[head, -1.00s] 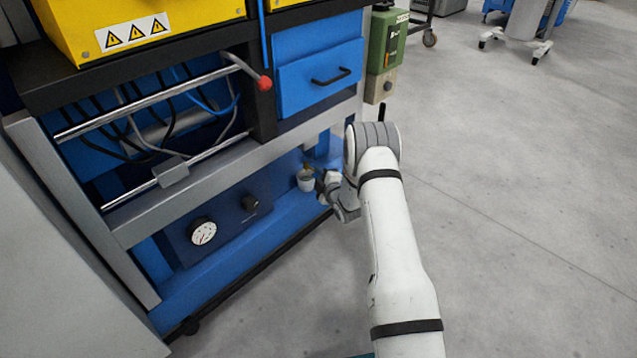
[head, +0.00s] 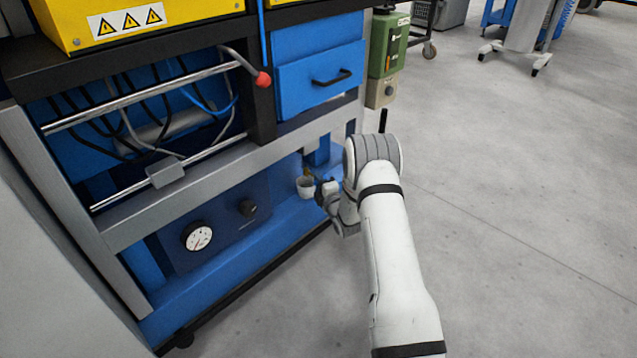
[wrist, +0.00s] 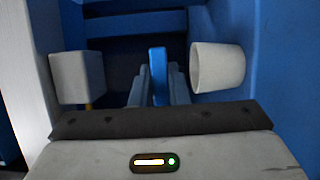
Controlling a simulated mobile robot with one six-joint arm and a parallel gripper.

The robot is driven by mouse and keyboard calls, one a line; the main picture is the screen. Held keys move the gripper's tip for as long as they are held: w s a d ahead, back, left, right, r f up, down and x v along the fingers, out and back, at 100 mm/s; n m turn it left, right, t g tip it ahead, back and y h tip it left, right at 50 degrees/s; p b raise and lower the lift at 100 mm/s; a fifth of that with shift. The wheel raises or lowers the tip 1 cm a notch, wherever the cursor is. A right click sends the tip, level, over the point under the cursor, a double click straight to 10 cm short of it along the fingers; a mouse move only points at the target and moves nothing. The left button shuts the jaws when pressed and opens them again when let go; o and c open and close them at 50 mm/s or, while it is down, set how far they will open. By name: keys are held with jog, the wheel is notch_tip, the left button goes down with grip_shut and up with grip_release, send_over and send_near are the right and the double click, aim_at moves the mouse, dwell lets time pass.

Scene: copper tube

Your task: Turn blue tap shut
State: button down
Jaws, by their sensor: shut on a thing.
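The blue tap handle (wrist: 158,75) stands upright between the two fingers of my gripper (wrist: 158,92) in the wrist view. The gripper is shut on it. In the head view my gripper (head: 324,191) is low at the bench's right end, next to a white cup (head: 305,187). The cup also shows in the wrist view (wrist: 218,67), just right of the fingers. The tap's body is mostly hidden behind my gripper and arm.
A white block (wrist: 77,78) is left of the fingers. The blue bench frame carries a pressure gauge (head: 198,236) and a black knob (head: 248,207). A green device (head: 386,45) stands at the bench's right end. Grey floor (head: 510,210) is clear to the right.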

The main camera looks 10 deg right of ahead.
jog(key=shift+a+f, duration=0.1)
jog(key=shift+a, duration=0.15)
jog(key=c, duration=1.8)
grip_release()
jog(key=o, duration=0.4)
jog(key=shift+d, duration=0.15)
jog(key=p+v, duration=0.3)
jog(key=v, duration=0.4)
jog(key=shift+s, duration=0.4)
jog(key=shift+d, duration=0.1)
